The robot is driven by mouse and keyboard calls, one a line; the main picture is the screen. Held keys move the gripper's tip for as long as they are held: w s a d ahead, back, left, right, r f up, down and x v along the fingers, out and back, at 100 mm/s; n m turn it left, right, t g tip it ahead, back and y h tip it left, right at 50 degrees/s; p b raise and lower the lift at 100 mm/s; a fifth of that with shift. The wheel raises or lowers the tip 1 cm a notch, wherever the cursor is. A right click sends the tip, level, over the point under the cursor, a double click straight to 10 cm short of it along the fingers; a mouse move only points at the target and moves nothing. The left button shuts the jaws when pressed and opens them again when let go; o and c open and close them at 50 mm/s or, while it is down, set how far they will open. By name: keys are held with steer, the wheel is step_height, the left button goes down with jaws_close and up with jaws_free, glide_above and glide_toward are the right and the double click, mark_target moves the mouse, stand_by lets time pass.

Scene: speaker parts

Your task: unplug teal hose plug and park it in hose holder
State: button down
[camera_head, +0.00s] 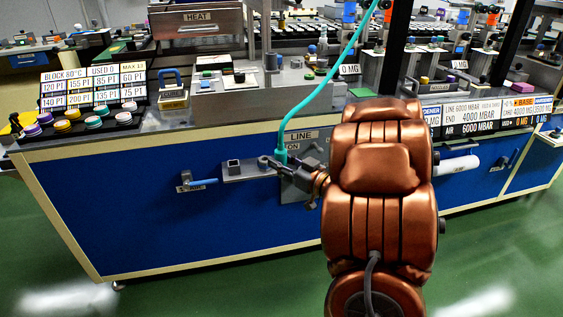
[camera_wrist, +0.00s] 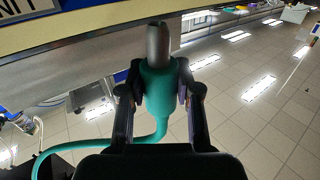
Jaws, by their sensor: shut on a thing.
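The teal hose plug (camera_wrist: 160,90) is held between the two fingers of my gripper (camera_wrist: 160,100) in the wrist view. Its bare grey metal tip (camera_wrist: 158,42) points up in that picture, and no socket is seen around it. In the head view, the plug (camera_head: 281,157) is small, upright at the front of the blue bench, with the teal hose (camera_head: 322,86) rising from it to the top. My gripper (camera_head: 273,162) is at the plug there, partly hidden by my arm. A grey bracket with a square opening (camera_head: 235,166), possibly the hose holder, is just left of the plug.
A blue-handled valve (camera_head: 199,183) sticks out of the bench front to the left. A white cylinder (camera_head: 456,165) is right of my arm. The green floor (camera_head: 200,290) before the bench is clear.

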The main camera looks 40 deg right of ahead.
mark_target(283, 152)
steer(key=shift+r+p, duration=1.35)
steer(key=shift+r, duration=0.35)
